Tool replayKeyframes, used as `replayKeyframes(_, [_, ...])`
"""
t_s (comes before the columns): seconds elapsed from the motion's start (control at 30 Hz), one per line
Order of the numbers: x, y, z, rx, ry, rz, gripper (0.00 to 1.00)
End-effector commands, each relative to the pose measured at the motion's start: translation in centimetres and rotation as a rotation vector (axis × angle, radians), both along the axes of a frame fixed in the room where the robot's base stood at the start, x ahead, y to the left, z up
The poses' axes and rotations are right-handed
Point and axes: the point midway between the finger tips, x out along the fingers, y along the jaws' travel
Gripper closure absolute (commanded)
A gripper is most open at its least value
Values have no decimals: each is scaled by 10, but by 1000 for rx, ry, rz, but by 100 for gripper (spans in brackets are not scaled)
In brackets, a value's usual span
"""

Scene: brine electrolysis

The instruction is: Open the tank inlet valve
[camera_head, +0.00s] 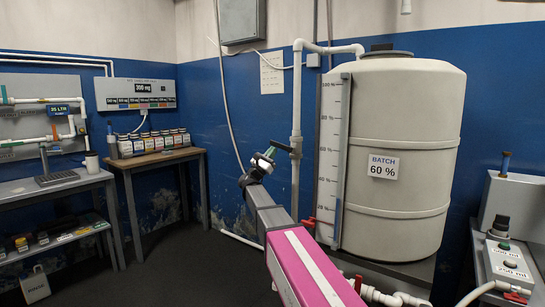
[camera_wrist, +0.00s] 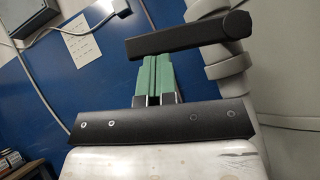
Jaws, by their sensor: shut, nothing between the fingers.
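The tank inlet valve's dark lever (camera_head: 282,147) sticks out to the left of a white vertical pipe (camera_head: 296,95) beside the large tank (camera_head: 430,120). In the wrist view, the black lever (camera_wrist: 185,37) runs across just beyond my fingertips, with its thicker round end at the right by the pale pipe fitting (camera_wrist: 228,65). My gripper (camera_head: 269,152) is close to the lever in the head view. Its green fingers also show in the wrist view (camera_wrist: 156,62), shut together with nothing between them. I cannot tell whether the fingertips touch the lever.
A scale (camera_head: 332,150) and a "BATCH 60 %" label (camera_head: 383,167) are on the tank. A bench with several jars (camera_head: 152,142) stands at the back left. A control box (camera_head: 510,262) is at the right. Dark floor is open at the lower left.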

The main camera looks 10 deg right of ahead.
Motion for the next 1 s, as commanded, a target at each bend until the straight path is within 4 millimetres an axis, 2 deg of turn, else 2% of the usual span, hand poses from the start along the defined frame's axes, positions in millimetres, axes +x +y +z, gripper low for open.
replayKeyframes(0.23, [5,3,19,122,-122,2,100])
replayKeyframes(0.6, [1,-1,49,372,-373,1,100])
replayKeyframes(1.0, [-13,-13,75,375,-376,1,100])
